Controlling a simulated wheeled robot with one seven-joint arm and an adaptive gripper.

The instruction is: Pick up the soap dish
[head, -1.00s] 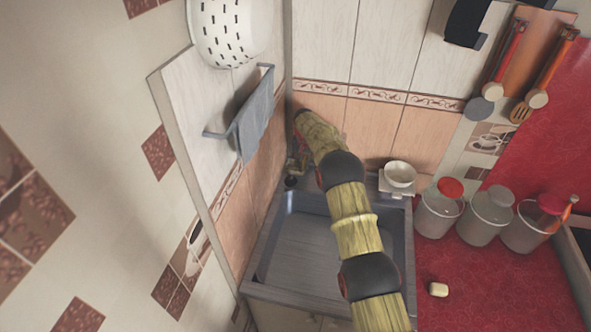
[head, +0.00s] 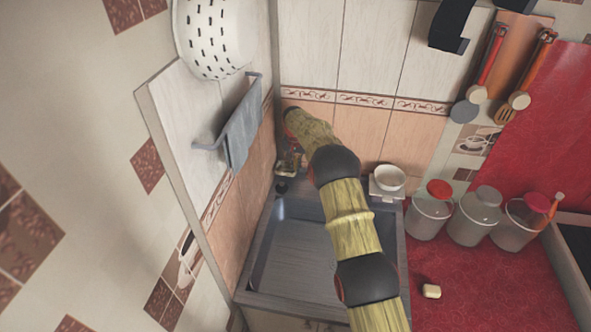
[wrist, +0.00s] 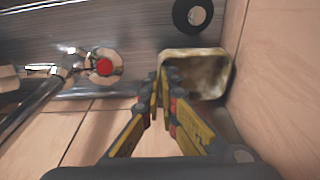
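The soap dish (wrist: 196,72) is a small tan, rectangular, open dish with a mottled brown inside. In the wrist view it is right of centre, close to the tiled wall. In the head view it shows small (head: 290,161) in the back left corner by the sink. My gripper (wrist: 165,78) has its yellow and black fingers close together at the dish's left side. One fingertip is in front of the dish, the other at its outer edge, so they appear closed on its side wall. Whether the dish touches the ledge is unclear. In the head view my gripper is hidden by my arm.
A grey sink (head: 300,255) lies below my arm. Metal tap parts with a red centre (wrist: 104,67) and a black ring (wrist: 192,14) are near the dish. A white bowl (head: 390,178) and jars (head: 475,214) stand right. A towel rail (head: 240,125) is on the left wall.

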